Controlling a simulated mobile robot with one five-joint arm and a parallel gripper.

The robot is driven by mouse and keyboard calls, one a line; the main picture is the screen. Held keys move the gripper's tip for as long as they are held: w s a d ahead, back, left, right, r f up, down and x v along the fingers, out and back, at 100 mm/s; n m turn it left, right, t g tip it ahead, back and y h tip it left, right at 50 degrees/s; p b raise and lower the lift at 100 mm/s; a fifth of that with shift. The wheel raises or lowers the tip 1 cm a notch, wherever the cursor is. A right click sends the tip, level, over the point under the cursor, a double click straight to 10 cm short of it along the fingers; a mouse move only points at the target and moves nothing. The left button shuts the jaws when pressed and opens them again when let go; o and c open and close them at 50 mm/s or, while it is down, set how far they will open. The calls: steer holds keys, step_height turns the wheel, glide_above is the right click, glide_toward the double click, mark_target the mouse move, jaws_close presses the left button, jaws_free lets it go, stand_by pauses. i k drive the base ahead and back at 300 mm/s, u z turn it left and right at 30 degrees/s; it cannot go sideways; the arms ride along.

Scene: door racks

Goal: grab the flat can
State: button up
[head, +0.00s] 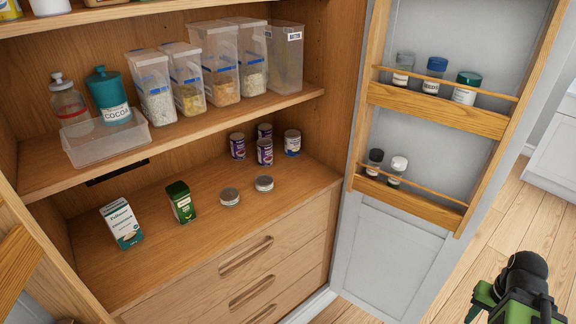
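Two flat, round metal cans lie on the lower shelf of the wooden cupboard. One flat can (230,197) is nearer the shelf's front edge. The other flat can (264,184) is a little to the right and farther back, apart from the first. Both look silver-grey with pale lids. A green and black part of my arm shows at the bottom right corner, well away from the cans and in front of the open door. I cannot make out any gripper fingers.
Several taller cans (265,152) stand behind the flat cans. A green box (181,202) and a white-and-teal carton (121,223) stand to the left. The open door (395,235) with jar racks borders the right. The shelf front near the flat cans is clear.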

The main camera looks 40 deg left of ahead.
mark_target(264, 182)
steer(key=u, duration=0.1)
steer(key=i, duration=0.25)
steer(key=u, duration=0.15)
steer(key=k, duration=0.1)
steer(key=u, duration=2.55)
steer(key=k, duration=0.9)
steer(key=z, duration=0.15)
steer(key=i, duration=0.55)
steer(key=u, duration=0.05)
